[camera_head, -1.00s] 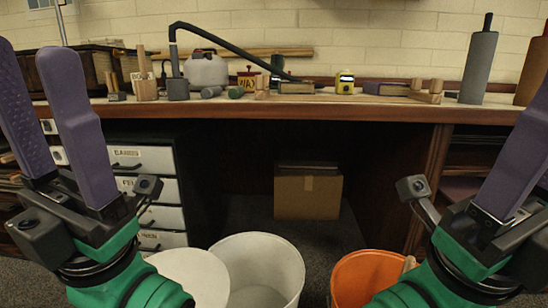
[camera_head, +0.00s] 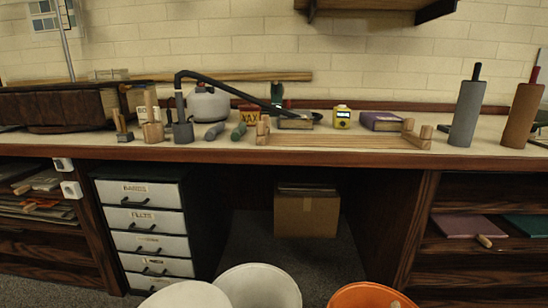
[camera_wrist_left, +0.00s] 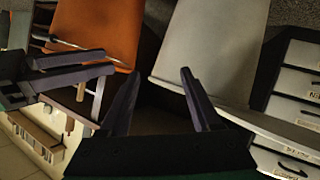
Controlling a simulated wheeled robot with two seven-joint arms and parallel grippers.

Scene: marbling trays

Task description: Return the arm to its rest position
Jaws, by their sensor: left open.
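Neither gripper shows in the head view. In the left wrist view my left gripper (camera_wrist_left: 159,72) is open and empty, its two dark purple fingers spread apart. A grey-white bucket (camera_wrist_left: 212,45) lies beyond its right finger and an orange bucket (camera_wrist_left: 103,30) beyond its left finger. My right gripper (camera_wrist_left: 108,63) shows partly at the left edge of that view, with purple fingers seen from the side.
The workbench (camera_head: 330,157) holds a kettle-like vessel (camera_head: 208,105), grey roller (camera_head: 467,110), brown roller (camera_head: 521,112) and wooden rack (camera_head: 340,140). Below are drawers (camera_head: 145,220), a cardboard box (camera_head: 306,214), white buckets (camera_head: 258,290) and an orange bucket (camera_head: 366,297).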

